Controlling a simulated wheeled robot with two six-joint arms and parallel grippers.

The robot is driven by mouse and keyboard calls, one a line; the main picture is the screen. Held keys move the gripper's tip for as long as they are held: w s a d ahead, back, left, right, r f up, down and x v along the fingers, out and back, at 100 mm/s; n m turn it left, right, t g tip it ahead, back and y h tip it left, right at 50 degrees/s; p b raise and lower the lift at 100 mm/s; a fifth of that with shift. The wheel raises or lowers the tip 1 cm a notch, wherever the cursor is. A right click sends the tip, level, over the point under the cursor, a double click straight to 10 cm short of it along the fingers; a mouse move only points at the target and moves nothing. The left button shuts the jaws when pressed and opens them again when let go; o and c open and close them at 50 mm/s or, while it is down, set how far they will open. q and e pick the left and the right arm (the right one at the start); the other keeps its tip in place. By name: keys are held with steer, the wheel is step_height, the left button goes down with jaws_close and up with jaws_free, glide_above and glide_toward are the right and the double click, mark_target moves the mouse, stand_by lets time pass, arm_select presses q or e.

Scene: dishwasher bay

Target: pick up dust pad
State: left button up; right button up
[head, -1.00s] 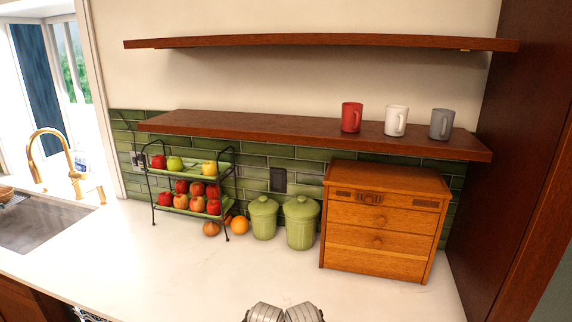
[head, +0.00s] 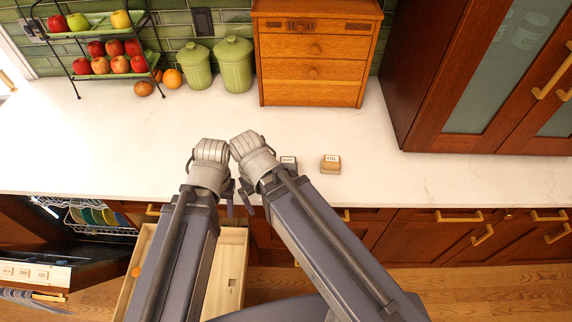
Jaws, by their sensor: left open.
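Two small blocks with white lettered tops sit on the white counter (head: 90,150), right of my wrists. One is dark-sided (head: 289,160) and partly hidden by my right arm; the other is tan (head: 330,161). The lettering is too small to read surely, and I cannot tell which thing is the dust pad. My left gripper (head: 228,190) is open near the counter's front edge, with no block seen in it. My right gripper (head: 246,193) is close beside it, mostly hidden by its wrist, so its jaws are unclear.
An open drawer (head: 232,268) lies below the counter edge. A wooden chest (head: 316,60), green canisters (head: 237,68) and a fruit stand (head: 70,60) stand at the back.

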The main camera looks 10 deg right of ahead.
step_height(320, 180, up, 4)
steer(key=m+y+p, duration=0.1)
steer(key=m+p, duration=0.3)
steer(key=m, duration=0.3)
glide_above(288, 160)
steer(key=w, duration=0.1)
steer(key=shift+w+f, duration=0.1)
steer(key=shift+f, duration=0.05)
step_height(288, 160, down, 3)
steer(key=b, duration=0.3)
steer(key=f+b, duration=0.2)
steer(key=s+f+b, duration=0.1)
steer(key=f+b, duration=0.1)
steer(key=shift+s, duration=0.1)
steer(key=shift+f+b, duration=0.55)
steer(key=shift+b, duration=0.05)
steer(key=shift+r, duration=0.15)
steer(key=shift+c, duration=0.2)
